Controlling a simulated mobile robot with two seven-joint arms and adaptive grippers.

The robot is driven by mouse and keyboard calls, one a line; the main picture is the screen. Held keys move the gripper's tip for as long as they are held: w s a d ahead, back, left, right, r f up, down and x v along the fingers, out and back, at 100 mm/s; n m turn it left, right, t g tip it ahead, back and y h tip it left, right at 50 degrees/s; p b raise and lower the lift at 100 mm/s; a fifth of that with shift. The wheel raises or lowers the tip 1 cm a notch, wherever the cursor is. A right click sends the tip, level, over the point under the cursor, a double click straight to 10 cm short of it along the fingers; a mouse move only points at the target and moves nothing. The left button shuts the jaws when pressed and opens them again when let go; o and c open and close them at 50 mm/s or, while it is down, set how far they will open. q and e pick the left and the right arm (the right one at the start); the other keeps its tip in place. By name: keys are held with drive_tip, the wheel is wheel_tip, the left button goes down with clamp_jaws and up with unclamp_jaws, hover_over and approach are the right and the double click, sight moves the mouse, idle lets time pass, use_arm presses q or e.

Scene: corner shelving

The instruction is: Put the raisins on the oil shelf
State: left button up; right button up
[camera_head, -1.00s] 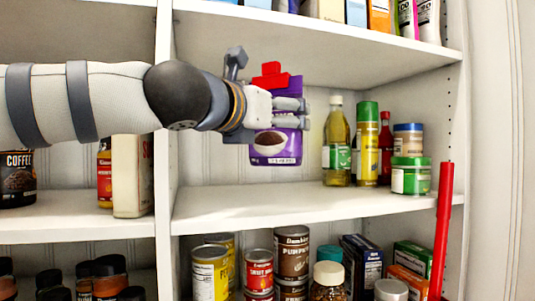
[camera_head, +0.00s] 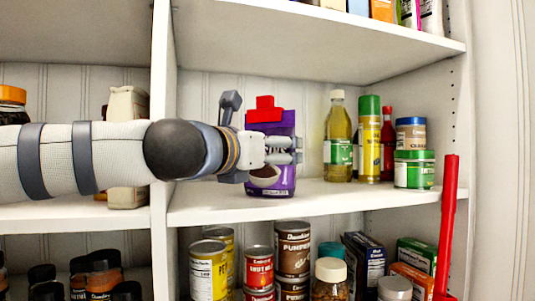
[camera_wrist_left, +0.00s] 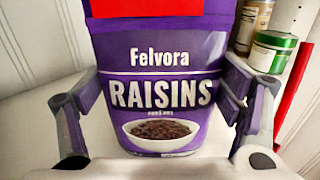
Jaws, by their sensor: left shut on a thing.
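The raisins are a purple pack with a red top (camera_head: 284,180), upright at the middle shelf in the head view. The label "Felvora RAISINS" faces the left wrist view (camera_wrist_left: 165,60). My left gripper (camera_head: 284,150) is shut on the pack, with one finger on each side in the wrist view (camera_wrist_left: 158,110). The pack's base is at or just above the shelf board (camera_head: 225,203); I cannot tell whether it touches. The oil bottle (camera_head: 338,125) stands on this shelf to the right of the pack, with a gap between them. My right gripper is not in view.
A yellow bottle with a green cap (camera_head: 369,150), a red bottle (camera_head: 387,145) and stacked green (camera_head: 414,170) and brown tins (camera_head: 411,134) stand right of the oil. A white divider (camera_head: 159,70) is at the left. A red bar (camera_head: 446,225) stands at the right edge.

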use_arm(q)
drive_tip(key=shift+f, duration=0.1)
drive_tip(key=o, duration=1.4)
drive_tip(key=shift+c, duration=0.2)
drive_tip(key=shift+s+r, duration=0.15)
drive_tip(key=shift+r, duration=0.15)
drive_tip(key=v, duration=0.7)
drive_tip(key=shift+s+f+b, duration=0.15)
drive_tip(key=shift+b, duration=0.2)
